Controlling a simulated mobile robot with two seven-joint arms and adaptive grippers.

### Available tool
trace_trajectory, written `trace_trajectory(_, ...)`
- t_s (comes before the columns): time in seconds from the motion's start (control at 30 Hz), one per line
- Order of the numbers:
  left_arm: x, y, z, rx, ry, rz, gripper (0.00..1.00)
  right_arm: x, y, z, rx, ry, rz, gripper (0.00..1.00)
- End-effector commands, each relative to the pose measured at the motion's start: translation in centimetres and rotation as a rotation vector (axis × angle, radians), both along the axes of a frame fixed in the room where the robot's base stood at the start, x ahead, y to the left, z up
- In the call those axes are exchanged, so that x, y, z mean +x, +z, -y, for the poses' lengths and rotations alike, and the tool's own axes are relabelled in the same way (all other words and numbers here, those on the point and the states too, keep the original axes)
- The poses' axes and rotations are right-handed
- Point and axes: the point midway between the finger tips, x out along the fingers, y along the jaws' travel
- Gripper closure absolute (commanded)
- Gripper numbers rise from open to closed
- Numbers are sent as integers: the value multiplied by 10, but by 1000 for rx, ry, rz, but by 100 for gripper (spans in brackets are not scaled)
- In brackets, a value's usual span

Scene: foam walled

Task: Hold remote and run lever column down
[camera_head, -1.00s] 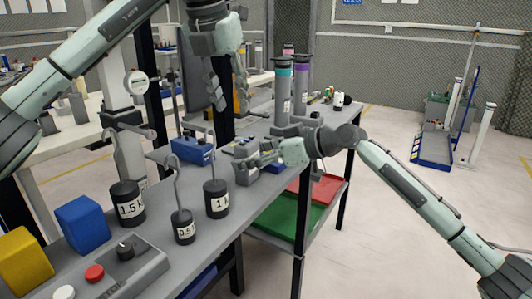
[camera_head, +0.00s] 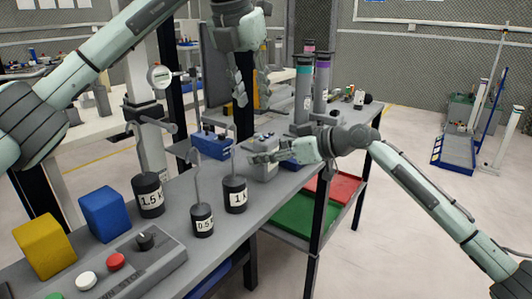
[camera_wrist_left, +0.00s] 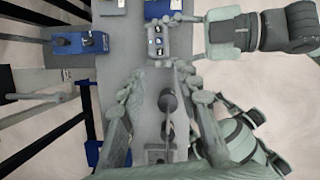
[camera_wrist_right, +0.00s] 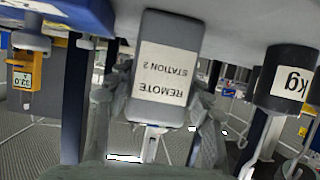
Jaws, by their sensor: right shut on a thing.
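The remote, a grey box, shows in the head view (camera_head: 263,172). In the right wrist view (camera_wrist_right: 163,68) its label reads "REMOTE STATION 2". In the left wrist view its button face (camera_wrist_left: 155,42) points up. My right gripper (camera_head: 260,159) is shut on the remote, fingers on either side. My left gripper (camera_head: 251,88) is open and empty above the table, its fingers apart in the left wrist view (camera_wrist_left: 166,95). A grey column (camera_head: 152,150) with a side handle stands behind the table; I cannot tell whether it is the lever column.
Hooked weights marked 1.5 (camera_head: 149,198), 0.5 (camera_head: 203,222) and 1 (camera_head: 235,197) stand on the grey table. A blue case (camera_head: 212,145) is behind them. A control box (camera_head: 130,268), blue block (camera_head: 103,213) and yellow block (camera_head: 43,247) are nearer. Tall cylinders (camera_head: 303,95) stand farther back.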

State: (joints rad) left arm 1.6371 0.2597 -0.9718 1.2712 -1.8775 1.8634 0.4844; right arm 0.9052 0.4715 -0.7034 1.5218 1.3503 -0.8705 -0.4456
Motion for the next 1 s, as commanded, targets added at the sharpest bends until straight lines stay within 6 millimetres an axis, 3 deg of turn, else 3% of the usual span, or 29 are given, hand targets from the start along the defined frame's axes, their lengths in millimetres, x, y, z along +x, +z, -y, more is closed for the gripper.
trace_trajectory(0.03, 0, 0, 0, 0, 0, 0, 77, 0, 0, 0, 0, 0, 0, 82)
trace_trajectory(0.23, 0, 0, 0, 0, 0, 0, 100, 0, 0, 0, -1, 0, -1, 82)
trace_trajectory(1.0, 0, 0, 0, 0, 0, 0, 100, 0, 0, 0, -1, 0, -1, 82)
